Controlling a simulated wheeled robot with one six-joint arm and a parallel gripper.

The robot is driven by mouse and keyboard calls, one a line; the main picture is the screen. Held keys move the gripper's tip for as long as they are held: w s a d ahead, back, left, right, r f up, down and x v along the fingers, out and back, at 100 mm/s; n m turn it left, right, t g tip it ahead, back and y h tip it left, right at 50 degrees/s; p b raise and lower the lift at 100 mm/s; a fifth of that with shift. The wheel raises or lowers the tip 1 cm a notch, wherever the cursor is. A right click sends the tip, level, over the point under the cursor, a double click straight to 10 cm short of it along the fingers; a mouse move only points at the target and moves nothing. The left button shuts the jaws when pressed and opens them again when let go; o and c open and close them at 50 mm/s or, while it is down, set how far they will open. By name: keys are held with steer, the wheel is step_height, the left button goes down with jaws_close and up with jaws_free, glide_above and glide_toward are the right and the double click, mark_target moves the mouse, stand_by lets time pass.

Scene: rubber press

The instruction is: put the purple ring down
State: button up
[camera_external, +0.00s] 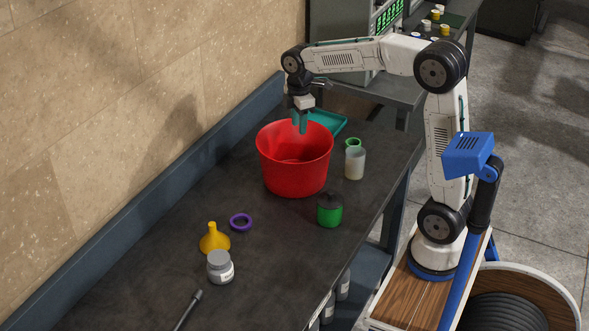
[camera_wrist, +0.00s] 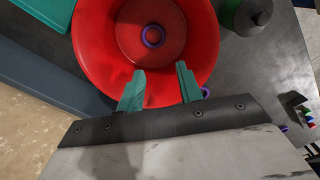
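My gripper (camera_external: 300,124) points down over the far part of the red bucket (camera_external: 295,165) in the external view. In the wrist view my gripper (camera_wrist: 160,80) has its two teal fingers apart with nothing between them. A purple ring (camera_wrist: 152,36) lies on the bottom inside the red bucket, ahead of the fingertips and apart from them; the bucket wall hides it in the external view. Another purple ring (camera_external: 240,222) lies flat on the dark table, near the yellow funnel. A small purple-blue patch (camera_wrist: 205,92) shows beside the right finger, too partly hidden to name.
A green jar with a dark lid (camera_external: 330,210), a pale cup (camera_external: 355,163) and a green ring (camera_external: 352,143) stand or lie near the bucket. A teal tray (camera_external: 328,122) is behind it. The funnel (camera_external: 213,240) and a grey jar (camera_external: 220,267) are nearer.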

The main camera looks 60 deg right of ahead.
steer(key=s+a+m, duration=0.2)
steer(key=s+m, duration=0.1)
steer(key=s, duration=0.7)
steer(key=s+a+f+m+t, duration=0.1)
steer(key=s+a+m, duration=0.2)
steer(key=s, duration=0.7)
steer(key=s+a+f+m, duration=0.1)
steer(key=s+m, duration=0.3)
steer(key=s, duration=0.7)
steer(key=shift+a+m, duration=0.3)
steer(key=shift+a, duration=0.55)
